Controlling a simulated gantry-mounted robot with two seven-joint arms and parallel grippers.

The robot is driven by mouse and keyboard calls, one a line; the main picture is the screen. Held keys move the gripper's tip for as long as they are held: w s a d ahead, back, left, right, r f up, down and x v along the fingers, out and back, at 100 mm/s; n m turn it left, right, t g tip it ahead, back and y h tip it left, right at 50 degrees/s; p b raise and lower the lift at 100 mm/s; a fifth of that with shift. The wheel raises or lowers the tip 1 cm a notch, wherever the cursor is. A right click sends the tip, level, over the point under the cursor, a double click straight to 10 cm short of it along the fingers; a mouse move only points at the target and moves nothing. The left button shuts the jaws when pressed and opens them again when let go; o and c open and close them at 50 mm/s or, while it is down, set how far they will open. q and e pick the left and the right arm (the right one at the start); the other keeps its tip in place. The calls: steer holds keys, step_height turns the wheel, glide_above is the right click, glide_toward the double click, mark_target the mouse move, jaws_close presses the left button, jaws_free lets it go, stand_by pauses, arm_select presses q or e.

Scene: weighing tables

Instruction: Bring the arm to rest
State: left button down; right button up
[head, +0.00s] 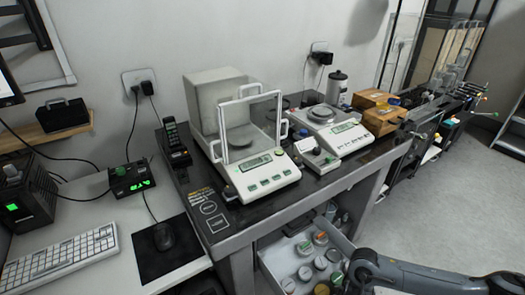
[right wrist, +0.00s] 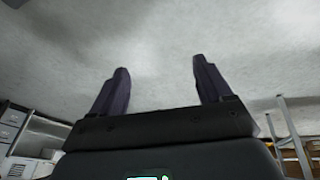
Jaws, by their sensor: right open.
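My right arm (head: 420,276) comes in at the bottom right of the head view, low in front of the weighing table (head: 325,194) and beside an open drawer. Its gripper fingers do not clearly show there. In the right wrist view my right gripper (right wrist: 160,92) has its two dark fingers spread wide apart with nothing between them. My left gripper is not in view.
An enclosed balance (head: 258,180) and an open-pan balance (head: 342,137) stand on the table. The open drawer (head: 271,262) holds several lidded jars. Cardboard boxes (head: 380,122) stand farther right. The grey floor (head: 440,215) at the right is clear.

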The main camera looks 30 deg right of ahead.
steer(key=s+a+r+y+p, duration=0.2)
steer(key=s+a+p, duration=0.1)
steer(key=a, duration=0.7)
steer(key=s+a+r+y+p, duration=0.2)
steer(key=s+a, duration=0.1)
steer(key=a, duration=0.7)
steer(key=w+a+r+m+t+y+p, duration=0.35)
steer(key=a+r+m+t+p, duration=0.35)
steer(key=a+r+m, duration=0.5)
steer(key=w+d+r+m+t+h+p, duration=0.3)
steer(key=w+d+r+m+h, duration=0.15)
steer(key=d+r+m, duration=0.2)
steer(key=s+d+r+m+g+h, duration=0.1)
steer(key=d+m+g+h, duration=0.15)
steer(key=d+m, duration=0.45)
steer(key=s+d+r+m+g+h, duration=0.1)
steer(key=d+m+h, duration=0.2)
steer(key=d+m, duration=0.45)
step_height(320, 180, up, 38)
steer(key=p, duration=3.8)
step_height(320, 180, down, 75)
steer(key=b, duration=7.5)
steer(key=shift+n, duration=0.4)
